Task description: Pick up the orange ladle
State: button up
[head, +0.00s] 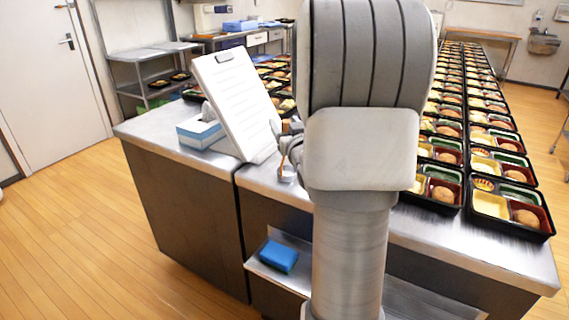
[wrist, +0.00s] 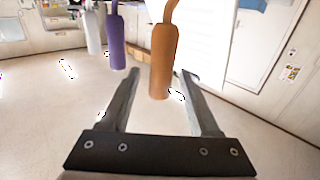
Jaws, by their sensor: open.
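The orange ladle (wrist: 162,65) shows in the wrist view as a thick orange-brown handle hanging upright, with a curved neck at its top. My gripper (wrist: 160,76) is open, and the handle's lower end appears between its two fingers with a gap on each side. Whether the handle is fully between the tips in depth is hard to tell. A purple handle (wrist: 116,42) hangs to the left of the orange one, outside the left finger. In the head view my arm hides most of this spot, and the ladle cannot be made out clearly.
A pale handle (wrist: 93,32) hangs farther left. A clipboard with a white sheet (head: 236,105) stands on the steel counter (head: 155,135), by a blue-white box (head: 200,132). Rows of bento trays (head: 510,205) fill the right side. A blue sponge-like block (head: 278,256) lies on the lower shelf.

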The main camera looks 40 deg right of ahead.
grip_shut()
dwell(1.4)
